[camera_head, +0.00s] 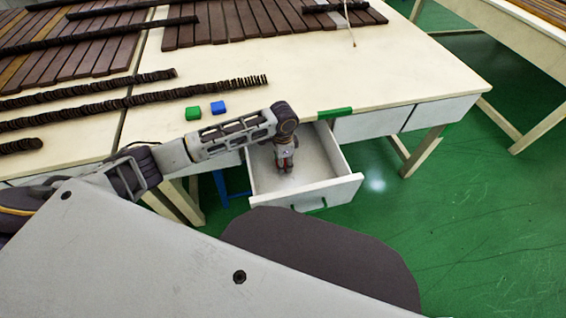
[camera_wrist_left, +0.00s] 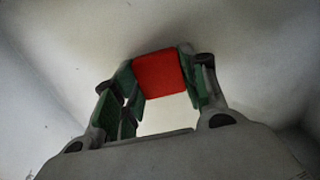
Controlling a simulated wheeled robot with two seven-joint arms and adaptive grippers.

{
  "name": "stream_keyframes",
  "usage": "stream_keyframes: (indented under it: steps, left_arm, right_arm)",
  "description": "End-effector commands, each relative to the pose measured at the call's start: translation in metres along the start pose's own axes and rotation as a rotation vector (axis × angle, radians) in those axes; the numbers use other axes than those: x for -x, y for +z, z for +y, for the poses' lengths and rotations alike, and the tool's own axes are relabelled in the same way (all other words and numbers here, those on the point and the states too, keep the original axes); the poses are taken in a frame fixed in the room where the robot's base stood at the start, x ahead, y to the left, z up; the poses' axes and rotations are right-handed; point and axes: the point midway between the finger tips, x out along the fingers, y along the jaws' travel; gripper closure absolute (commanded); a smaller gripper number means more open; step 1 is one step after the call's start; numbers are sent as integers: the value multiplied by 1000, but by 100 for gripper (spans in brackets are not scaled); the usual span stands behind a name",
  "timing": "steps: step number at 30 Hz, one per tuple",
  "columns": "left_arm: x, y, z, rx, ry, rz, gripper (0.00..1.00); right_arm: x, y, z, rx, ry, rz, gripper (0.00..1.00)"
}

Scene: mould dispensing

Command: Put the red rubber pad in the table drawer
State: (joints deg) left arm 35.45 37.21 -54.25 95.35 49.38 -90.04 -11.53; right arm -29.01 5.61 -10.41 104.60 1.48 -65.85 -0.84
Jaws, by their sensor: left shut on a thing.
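The red rubber pad (camera_wrist_left: 160,76) is between the two fingers of my left gripper (camera_wrist_left: 160,88) in the left wrist view. The gripper is shut on it. In the head view my left gripper (camera_head: 286,168) points down inside the open table drawer (camera_head: 322,192). The white drawer walls and floor surround the pad in the wrist view. I cannot tell whether the pad touches the drawer floor. My right gripper is not in view.
A green block (camera_head: 193,113) and a blue block (camera_head: 218,107) lie on the cream table (camera_head: 400,75) behind my left arm. A green strip (camera_head: 334,113) sits at the table edge above the drawer. Dark slats and stacked rods cover the table's back and left.

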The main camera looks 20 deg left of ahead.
Motion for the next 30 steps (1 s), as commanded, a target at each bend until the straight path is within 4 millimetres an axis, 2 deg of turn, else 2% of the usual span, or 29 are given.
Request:
stream_keyframes:
  steps: [17, 18, 22, 30]
  left_arm:
    - [-3, 0, 0, 0, -1, 1, 81]
    - [-3, 0, 0, 0, -1, 1, 55]
    - [-3, 0, 0, 0, -1, 1, 38]
    - [-3, 0, 0, 0, -1, 0, 36]
  right_arm:
    - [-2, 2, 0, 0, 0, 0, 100]
    - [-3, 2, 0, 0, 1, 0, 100]
    - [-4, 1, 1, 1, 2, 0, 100]
    - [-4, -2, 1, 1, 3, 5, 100]
